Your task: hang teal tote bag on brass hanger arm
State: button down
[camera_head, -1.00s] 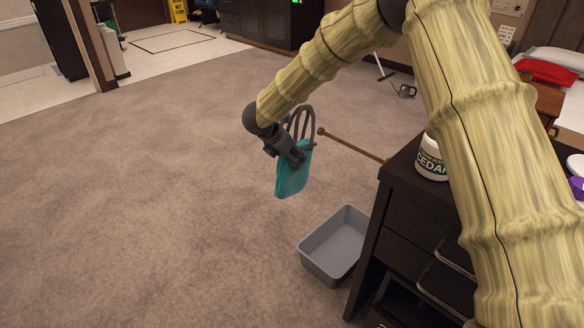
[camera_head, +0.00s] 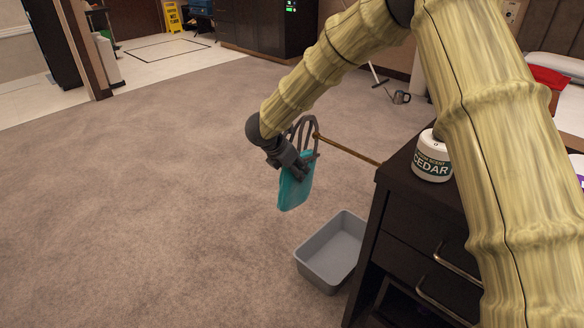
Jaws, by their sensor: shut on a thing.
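The teal tote bag (camera_head: 295,193) hangs below my gripper (camera_head: 300,172), which is shut on its upper part. The bag's dark grey looped handles (camera_head: 303,127) stand up above the gripper. The brass hanger arm (camera_head: 350,152) sticks out to the left from the dark cabinet, with a small round knob at its free end. The knob overlaps the right side of the handles in this view. I cannot tell whether it is inside the loops, in front of them or behind them. The gripper's fingertips are partly hidden against the bag.
The dark cabinet (camera_head: 405,215) stands at the right with a white cedar tub (camera_head: 432,160) on top. A grey open bin (camera_head: 331,252) sits on the carpet beside it, below the hanger arm. The carpet at left is clear.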

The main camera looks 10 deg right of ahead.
jog(key=s+d+f+b, duration=0.3)
jog(key=s+d+b, duration=0.3)
jog(key=s+d, duration=0.2)
jog(key=shift+s, duration=1.35)
dwell(1.3)
jog(key=shift+d+f, duration=0.1)
jog(key=shift+d, duration=0.05)
dwell(0.6)
